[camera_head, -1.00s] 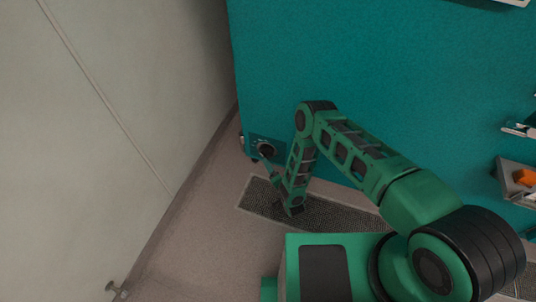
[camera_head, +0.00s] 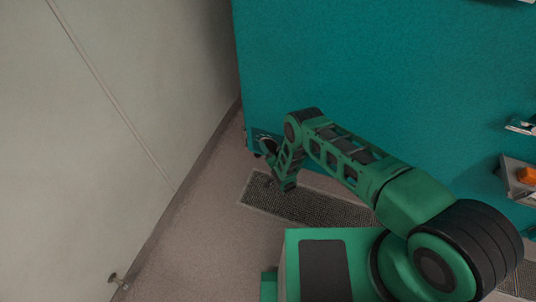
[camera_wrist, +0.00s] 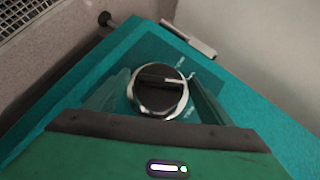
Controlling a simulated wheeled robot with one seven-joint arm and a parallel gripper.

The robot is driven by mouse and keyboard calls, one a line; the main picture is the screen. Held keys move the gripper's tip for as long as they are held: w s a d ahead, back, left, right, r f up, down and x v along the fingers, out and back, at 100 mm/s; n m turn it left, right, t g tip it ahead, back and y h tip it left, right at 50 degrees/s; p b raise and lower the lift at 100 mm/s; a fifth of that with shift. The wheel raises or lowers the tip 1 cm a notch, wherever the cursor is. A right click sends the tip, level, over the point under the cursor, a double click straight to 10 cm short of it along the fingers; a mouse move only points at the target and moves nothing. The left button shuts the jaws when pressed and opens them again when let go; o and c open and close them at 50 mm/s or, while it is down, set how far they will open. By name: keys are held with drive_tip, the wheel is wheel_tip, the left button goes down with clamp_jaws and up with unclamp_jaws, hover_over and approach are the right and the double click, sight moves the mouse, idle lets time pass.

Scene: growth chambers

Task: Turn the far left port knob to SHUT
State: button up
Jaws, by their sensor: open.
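The port knob (camera_wrist: 158,94) is a round black dial with a silver rim and a raised grip bar, on a teal panel (camera_wrist: 128,50). In the wrist view its bar lies nearly sideways, with a pale line toward the right. Small white lettering beside it is too small to read. My gripper (camera_wrist: 157,77) is open, with one green finger on each side of the knob; I cannot tell whether they touch it. In the head view the knob (camera_head: 267,144) sits low at the left end of the teal cabinet (camera_head: 370,90), partly hidden by my arm.
A pale wall (camera_head: 110,130) stands close on the left of the cabinet. A dark floor grille (camera_head: 310,206) lies below the panel. At the right, a grey tray (camera_head: 519,190) with an orange item juts from the cabinet. A small metal fixture (camera_wrist: 188,38) is beyond the knob.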

drive_tip(key=c, duration=0.8)
drive_tip(key=shift+c, duration=0.2)
drive_tip(key=shift+w+a+r+n+g+h, duration=0.1)
drive_tip(key=shift+a+n+g+h, duration=0.1)
drive_tip(key=shift+n+g+h, duration=0.9)
drive_tip(key=shift+w+a+r+n+g+h, duration=0.1)
drive_tip(key=shift+a+r+n+g+h, duration=0.15)
drive_tip(key=shift+n+h, duration=0.9)
drive_tip(key=shift+a+n+g+h, duration=0.15)
drive_tip(key=shift+n+g+h, duration=0.45)
drive_tip(key=shift+h, duration=1.15)
drive_tip(key=shift+w+g, duration=0.1)
drive_tip(key=shift+g, duration=0.15)
